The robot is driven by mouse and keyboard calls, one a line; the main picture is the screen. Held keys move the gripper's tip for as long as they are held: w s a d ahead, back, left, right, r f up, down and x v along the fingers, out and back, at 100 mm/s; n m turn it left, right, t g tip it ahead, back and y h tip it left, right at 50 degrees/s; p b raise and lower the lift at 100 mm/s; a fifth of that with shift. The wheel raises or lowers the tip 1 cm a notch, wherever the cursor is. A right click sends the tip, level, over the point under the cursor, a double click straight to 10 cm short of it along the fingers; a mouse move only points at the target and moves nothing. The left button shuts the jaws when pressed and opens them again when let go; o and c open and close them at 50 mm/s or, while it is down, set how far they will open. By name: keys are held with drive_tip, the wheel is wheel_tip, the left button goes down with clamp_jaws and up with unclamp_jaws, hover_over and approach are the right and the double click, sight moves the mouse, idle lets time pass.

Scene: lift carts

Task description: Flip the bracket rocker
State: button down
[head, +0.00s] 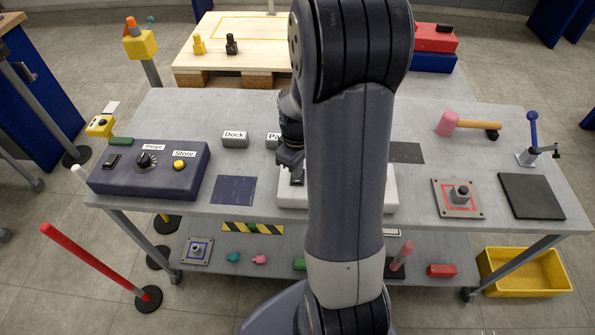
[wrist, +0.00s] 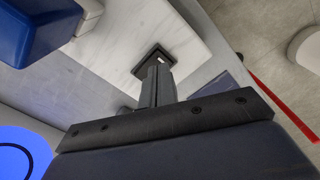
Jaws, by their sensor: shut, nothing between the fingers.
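A black square rocker (wrist: 150,67) with a small white mark sits on a white plate (wrist: 181,38) in the wrist view. I cannot read a label on it, so I cannot confirm it is the bracket rocker. My gripper (wrist: 158,66) is shut and empty, its fingertips over the near part of this rocker. I cannot tell whether they touch it. In the head view my gripper (head: 297,180) is low over the white plate (head: 291,200) at the table's middle. My arm hides much of the plate, and the rocker does not show clearly there.
A dark control box (head: 130,183) with a black rocker, a knob and a yellow button stands left. A grey block labelled Dock (head: 235,140) stands behind the plate. A pink-headed mallet (head: 448,123) and a square fixture (head: 459,212) are right. A blue block (wrist: 38,25) shows in the wrist view.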

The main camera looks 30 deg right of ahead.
wheel_tip(320, 180, up, 5)
drive_tip(key=p, duration=0.3)
drive_tip(key=shift+r, duration=0.15)
idle(0.4)
wheel_tip(320, 180, down, 7)
drive_tip(key=b, duration=0.5)
drive_tip(key=shift+r, duration=0.15)
